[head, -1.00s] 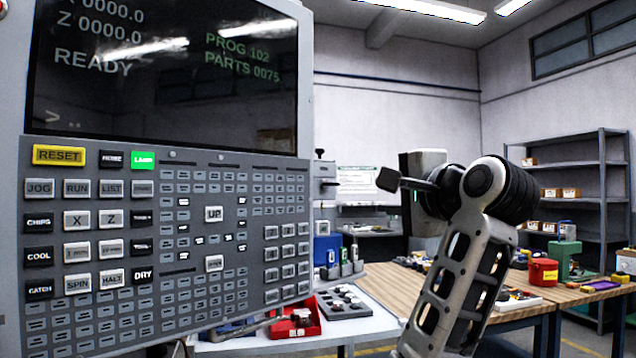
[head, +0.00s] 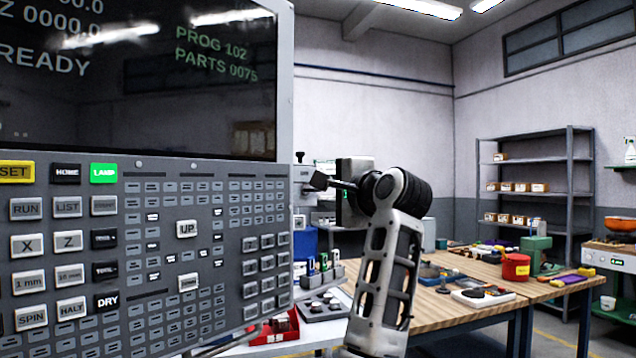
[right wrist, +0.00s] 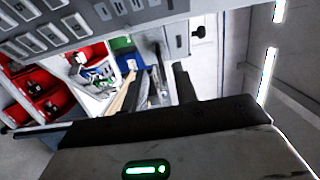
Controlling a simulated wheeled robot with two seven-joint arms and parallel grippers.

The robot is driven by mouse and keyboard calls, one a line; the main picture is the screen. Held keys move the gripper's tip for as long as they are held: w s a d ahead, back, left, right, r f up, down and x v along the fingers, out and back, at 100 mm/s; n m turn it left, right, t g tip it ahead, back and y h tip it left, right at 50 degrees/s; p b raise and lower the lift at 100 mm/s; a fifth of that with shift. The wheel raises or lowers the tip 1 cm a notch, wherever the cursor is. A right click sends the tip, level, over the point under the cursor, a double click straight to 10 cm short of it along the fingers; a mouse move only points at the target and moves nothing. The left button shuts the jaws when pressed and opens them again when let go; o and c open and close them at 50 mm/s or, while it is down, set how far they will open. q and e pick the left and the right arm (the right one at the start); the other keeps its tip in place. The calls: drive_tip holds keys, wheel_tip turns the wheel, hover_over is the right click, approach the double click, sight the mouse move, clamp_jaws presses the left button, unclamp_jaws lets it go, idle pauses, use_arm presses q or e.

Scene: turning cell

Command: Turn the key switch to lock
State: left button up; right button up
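The machine control panel (head: 150,300) fills the left of the head view, with its screen (head: 130,80) reading READY above the keys. I cannot make out a key switch for certain. A grey box (head: 304,172) with a black knob (head: 300,157) stands just past the panel's right edge; the box (right wrist: 176,38) and its knob (right wrist: 199,32) also show in the right wrist view. My right gripper (head: 319,180) points left in front of this box, apart from the panel face. Its fingers are small and dark, so their opening is unclear. My left gripper is out of view.
A wooden workbench (head: 440,302) with tools stands right of my right arm. A grey shelf (head: 535,170) with small boxes is behind it. Red bins (head: 276,330) and a dark tray (head: 323,308) sit low beside the panel.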

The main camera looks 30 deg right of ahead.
sight(317, 190)
drive_tip(key=w, duration=0.1)
drive_tip(key=w+p, duration=0.1)
drive_tip(key=w, duration=0.3)
drive_tip(key=shift+w+d, duration=0.15)
drive_tip(key=shift+d, duration=0.15)
clamp_jaws()
